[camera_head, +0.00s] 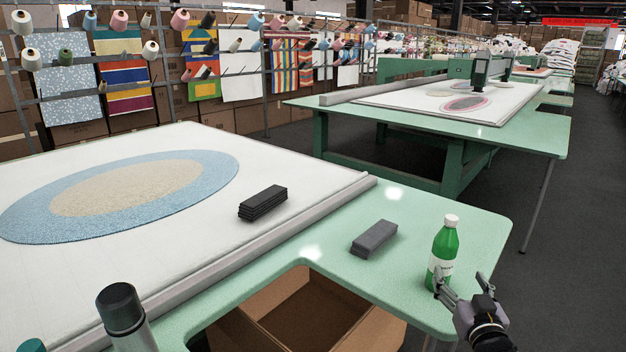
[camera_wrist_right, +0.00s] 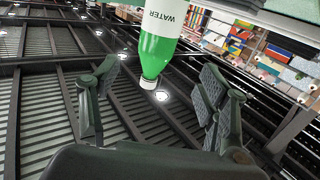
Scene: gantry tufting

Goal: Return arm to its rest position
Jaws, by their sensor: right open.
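A green bottle (camera_head: 441,255) with a white cap and a white label stands upright at the right end of the green table edge (camera_head: 485,225). My right gripper (camera_head: 461,282) is open beside its lower part, one finger overlapping the bottle in the head view and the other to its right. In the right wrist view the bottle (camera_wrist_right: 160,50) appears upside down, its label reading WATER, between the spread fingers of the gripper (camera_wrist_right: 158,95). I cannot tell whether a finger touches it. My left gripper is in neither view.
A dark grey block stack (camera_head: 374,239) and a black stack (camera_head: 263,202) lie left of the bottle. A rail (camera_head: 250,255) edges the white fabric (camera_head: 290,180). An open cardboard box (camera_head: 365,335) is below. Another green table (camera_head: 500,140) stands behind. Dark floor (camera_head: 575,230) is clear at right.

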